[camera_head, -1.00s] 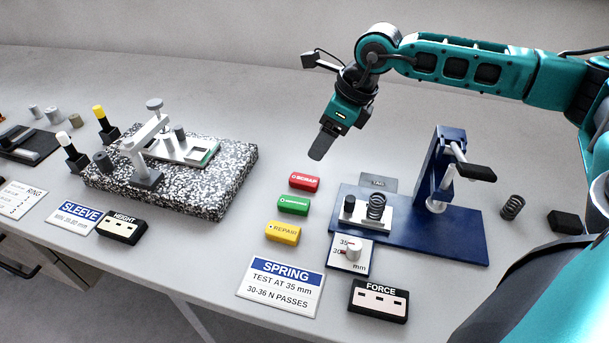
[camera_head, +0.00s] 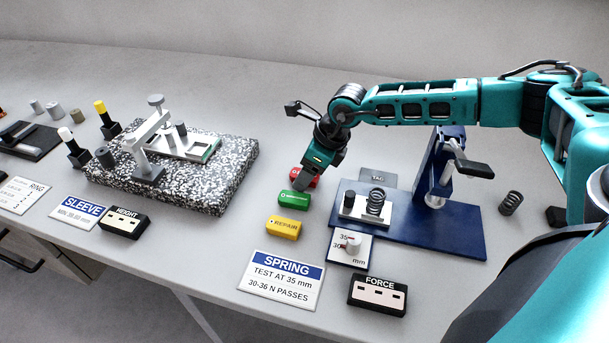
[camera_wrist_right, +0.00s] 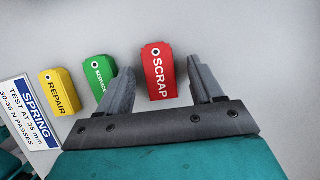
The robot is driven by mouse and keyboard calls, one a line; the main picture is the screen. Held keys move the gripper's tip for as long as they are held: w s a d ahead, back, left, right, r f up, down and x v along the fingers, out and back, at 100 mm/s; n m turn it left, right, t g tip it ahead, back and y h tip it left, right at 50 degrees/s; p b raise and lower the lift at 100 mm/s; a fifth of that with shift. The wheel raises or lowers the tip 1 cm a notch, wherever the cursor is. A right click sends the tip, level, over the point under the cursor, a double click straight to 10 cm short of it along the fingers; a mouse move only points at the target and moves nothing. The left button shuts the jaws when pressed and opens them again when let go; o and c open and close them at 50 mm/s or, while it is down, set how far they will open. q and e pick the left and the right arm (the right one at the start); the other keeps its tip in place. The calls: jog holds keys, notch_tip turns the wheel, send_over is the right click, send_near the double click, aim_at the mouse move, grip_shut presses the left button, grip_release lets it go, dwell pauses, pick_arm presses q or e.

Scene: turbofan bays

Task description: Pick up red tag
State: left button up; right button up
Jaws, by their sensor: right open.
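The red tag (camera_wrist_right: 159,70), marked SCRAP, lies on the bench. In the head view the red tag (camera_head: 297,175) is partly hidden behind my right gripper (camera_head: 304,184). In the right wrist view my right gripper (camera_wrist_right: 163,85) is open, with one finger on each side of the red tag. The jaws are empty, and a gap shows between the tag and each finger. The green tag (camera_wrist_right: 99,81) lies just outside the left finger, and the yellow REPAIR tag (camera_wrist_right: 60,92) is farther left. My left gripper is not in view.
A blue press stand (camera_head: 450,232) with a spring (camera_head: 376,203) stands to the right of the tags. A speckled block (camera_head: 225,180) with a gauge is to the left. The SPRING card (camera_head: 281,280) and FORCE box (camera_head: 377,294) lie in front. The bench behind is clear.

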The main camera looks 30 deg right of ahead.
jog(key=c, duration=1.1)
jog(key=shift+r, duration=0.1)
